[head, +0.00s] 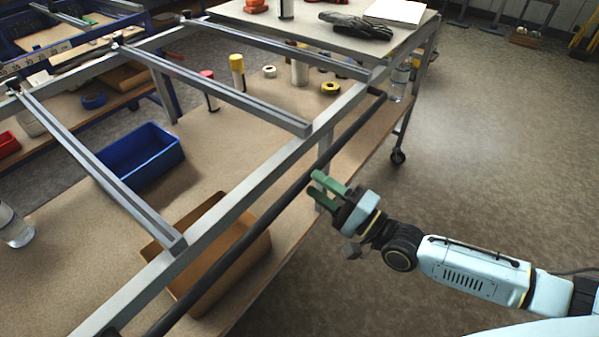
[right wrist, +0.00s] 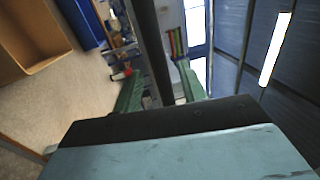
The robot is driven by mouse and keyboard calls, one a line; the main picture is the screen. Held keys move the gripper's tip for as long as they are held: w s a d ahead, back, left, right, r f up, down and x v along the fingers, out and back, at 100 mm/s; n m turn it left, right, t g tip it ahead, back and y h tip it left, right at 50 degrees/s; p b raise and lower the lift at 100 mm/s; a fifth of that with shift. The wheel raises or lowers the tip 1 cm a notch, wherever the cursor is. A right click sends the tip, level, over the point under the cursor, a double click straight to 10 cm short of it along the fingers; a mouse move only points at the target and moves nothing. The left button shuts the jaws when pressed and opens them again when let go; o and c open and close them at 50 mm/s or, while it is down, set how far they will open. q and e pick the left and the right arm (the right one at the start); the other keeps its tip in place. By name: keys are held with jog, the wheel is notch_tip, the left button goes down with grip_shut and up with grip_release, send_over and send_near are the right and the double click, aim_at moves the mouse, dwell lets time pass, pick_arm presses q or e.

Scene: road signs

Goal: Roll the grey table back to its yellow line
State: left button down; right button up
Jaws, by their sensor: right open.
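The grey table (head: 289,155) has a metal frame with several grey crossbars and brown boards below, and fills the left and middle of the head view. A dark push bar (head: 281,205) runs along its near right side. A caster (head: 398,157) shows under its far corner. My right gripper (head: 320,186) has green fingers and is open beside the push bar. In the right wrist view the push bar (right wrist: 152,50) passes between the two open fingers in the picture; I cannot tell whether they touch it. My left gripper is out of view. I see no yellow line on the floor.
A blue bin (head: 141,158), a brown open box (head: 228,262) and several small bottles and rolls sit on the lower board. Gloves (head: 357,25) lie on the far top. A blue rack (head: 60,25) stands at the left.

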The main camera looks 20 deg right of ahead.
jog(key=x, duration=0.5)
jog(key=shift+w+a, duration=0.2)
jog(key=shift+w, duration=0.1)
grip_shut()
